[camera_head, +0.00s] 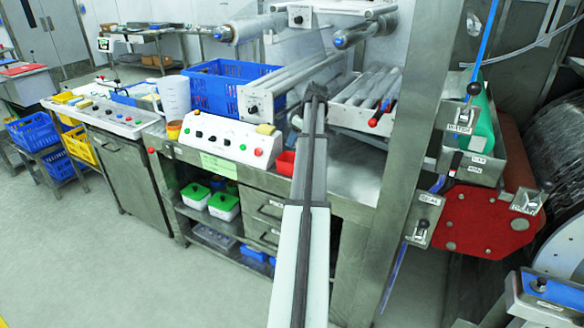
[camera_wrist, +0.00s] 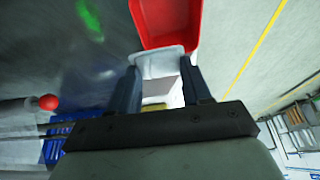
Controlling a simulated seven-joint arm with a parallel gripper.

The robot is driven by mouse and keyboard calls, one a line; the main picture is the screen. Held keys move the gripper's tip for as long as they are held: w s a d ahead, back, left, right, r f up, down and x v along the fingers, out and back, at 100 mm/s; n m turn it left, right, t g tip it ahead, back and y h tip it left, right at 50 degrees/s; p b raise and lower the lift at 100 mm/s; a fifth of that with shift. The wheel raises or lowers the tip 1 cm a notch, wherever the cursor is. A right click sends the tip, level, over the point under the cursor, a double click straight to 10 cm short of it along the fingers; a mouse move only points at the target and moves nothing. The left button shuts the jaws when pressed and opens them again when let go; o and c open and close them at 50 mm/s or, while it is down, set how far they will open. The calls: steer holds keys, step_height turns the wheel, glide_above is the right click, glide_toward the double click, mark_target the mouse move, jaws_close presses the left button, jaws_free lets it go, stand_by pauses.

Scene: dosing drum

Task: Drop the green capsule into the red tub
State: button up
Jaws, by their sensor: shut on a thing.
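The red tub (camera_head: 285,163) stands on the steel counter, just left of my arm, beside the white control box. In the wrist view the red tub (camera_wrist: 166,18) is at the top, just past my fingertips. My gripper (camera_wrist: 160,78) shows there as two dark fingers a little apart. A pale surface and a yellowish patch show between the fingers. I cannot clearly see the green capsule in either view. A blurred green patch on the steel at the wrist view's upper left may be a reflection. In the head view the fingertips cannot be made out.
The white control box (camera_head: 220,138) carries buttons and a yellow block (camera_head: 265,129). A blue crate (camera_head: 225,88) stands behind it. Rollers and a red-knobbed lever (camera_head: 372,122) are right of my arm. White boxes with green lids (camera_head: 224,204) sit on the shelf below.

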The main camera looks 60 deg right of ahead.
steer(key=shift+f, duration=2.45)
steer(key=o, duration=1.1)
steer(key=shift+c, duration=0.2)
steer(key=v, duration=1.4)
steer(key=shift+w+f, duration=0.15)
